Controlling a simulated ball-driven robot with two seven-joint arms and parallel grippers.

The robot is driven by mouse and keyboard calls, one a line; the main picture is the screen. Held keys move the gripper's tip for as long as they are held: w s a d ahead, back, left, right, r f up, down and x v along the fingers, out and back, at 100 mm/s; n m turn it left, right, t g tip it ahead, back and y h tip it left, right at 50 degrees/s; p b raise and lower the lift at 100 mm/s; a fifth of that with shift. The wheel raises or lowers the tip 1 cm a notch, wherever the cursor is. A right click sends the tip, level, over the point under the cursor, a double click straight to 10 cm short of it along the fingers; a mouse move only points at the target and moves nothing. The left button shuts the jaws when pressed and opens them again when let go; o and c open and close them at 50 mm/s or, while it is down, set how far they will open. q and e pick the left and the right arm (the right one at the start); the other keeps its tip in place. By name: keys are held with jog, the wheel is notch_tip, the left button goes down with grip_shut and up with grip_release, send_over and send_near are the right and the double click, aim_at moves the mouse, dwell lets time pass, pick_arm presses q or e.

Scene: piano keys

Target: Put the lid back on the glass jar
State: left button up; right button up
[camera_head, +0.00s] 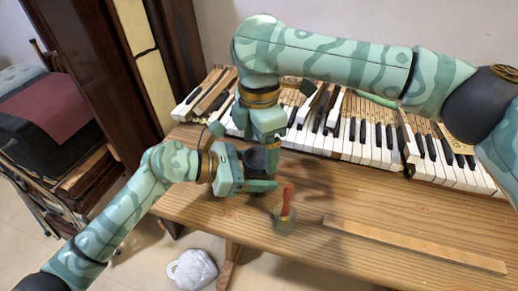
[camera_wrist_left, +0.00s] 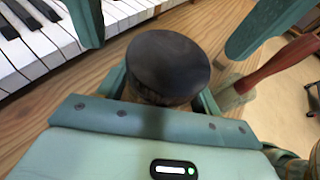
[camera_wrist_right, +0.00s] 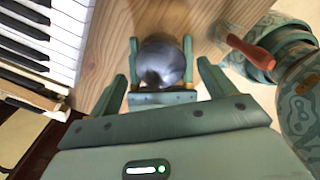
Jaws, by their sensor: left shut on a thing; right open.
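A dark round lid (camera_wrist_left: 168,60) tops a short round body with brownish sides, which I take for the glass jar (camera_wrist_left: 160,98). The right wrist view shows the same lid as a shiny grey disc (camera_wrist_right: 162,63). My left gripper (camera_head: 262,180) is shut around the jar, one finger on each side. My right gripper (camera_head: 268,138) is open just above it. In the right wrist view its fingers (camera_wrist_right: 162,85) stand wide apart with the lid between and beyond them, apart from it. The jar's lower part is mostly hidden, so I cannot tell whether it touches the table.
A brush with a red handle (camera_head: 287,203) stands upright on the wooden table (camera_head: 390,210) close to the left gripper. A long wooden strip (camera_head: 415,243) lies to the right. Piano keys (camera_head: 360,140) fill the back, some raised. The front table between strip and keys is clear.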

jog(key=shift+r, duration=1.2)
jog(key=shift+c, duration=1.2)
jog(key=shift+s+a+f, duration=0.15)
jog(key=shift+a, duration=0.1)
jog(key=shift+c, duration=0.2)
jog(key=shift+s+a+r+n+g+y, duration=0.2)
jog(key=shift+a+r+n, duration=0.15)
jog(key=shift+r+n, duration=0.2)
jog(key=shift+s+a+r+n+g+y, duration=0.1)
jog(key=shift+a+r+n+y, duration=0.15)
jog(key=shift+r+n, duration=0.25)
jog(key=shift+w+d+r+n+h, duration=0.3)
jog(key=shift+d+r+n, duration=0.3)
jog(key=shift+r+n, duration=0.35)
jog(key=shift+w+d+f+n, duration=0.15)
jog(key=shift+d+n, duration=0.1)
jog(key=shift+n, duration=0.15)
jog(key=shift+f, duration=0.1)
jog(key=shift+f, duration=3.85)
